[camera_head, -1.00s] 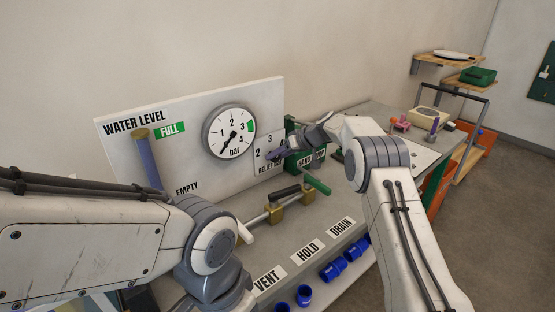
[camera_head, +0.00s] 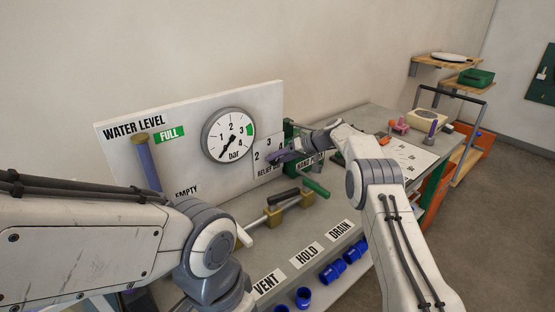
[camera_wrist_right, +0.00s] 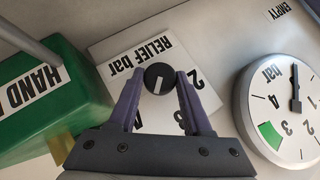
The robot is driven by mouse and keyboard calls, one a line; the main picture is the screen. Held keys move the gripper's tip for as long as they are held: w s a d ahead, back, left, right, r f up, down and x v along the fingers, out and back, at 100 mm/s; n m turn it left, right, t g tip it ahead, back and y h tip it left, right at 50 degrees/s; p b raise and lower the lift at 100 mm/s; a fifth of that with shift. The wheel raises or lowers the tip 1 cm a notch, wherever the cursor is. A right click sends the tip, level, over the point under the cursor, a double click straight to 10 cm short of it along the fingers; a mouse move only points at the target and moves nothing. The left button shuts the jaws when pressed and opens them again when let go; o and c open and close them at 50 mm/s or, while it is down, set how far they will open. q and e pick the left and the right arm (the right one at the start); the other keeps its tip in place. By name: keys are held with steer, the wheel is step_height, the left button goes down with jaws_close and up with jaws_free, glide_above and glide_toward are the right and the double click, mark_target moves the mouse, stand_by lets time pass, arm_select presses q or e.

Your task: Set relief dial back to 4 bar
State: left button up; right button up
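The relief dial is a round black knob (camera_wrist_right: 159,78) with a white mark, on a white scale plate (camera_wrist_right: 108,50) with numbers 2 and 3 visible. In the wrist view the picture is upside down; the mark points down and slightly left, past the 3. In the head view my right gripper (camera_head: 275,159) covers the knob at the plate (camera_head: 263,146). My left arm crosses the lower left; its gripper is not visible.
The pressure gauge (camera_head: 228,134) sits left of the plate, needle pointing lower left. A green box (camera_wrist_right: 55,95) labelled HAND stands close beside my right gripper. Brass valves (camera_head: 274,217) with a green handle and blue fittings (camera_head: 334,270) are below.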

steer(key=o, duration=0.4)
steer(key=shift+d, duration=0.1)
steer(key=shift+b+v, duration=1.35)
steer(key=shift+v, duration=3.9)
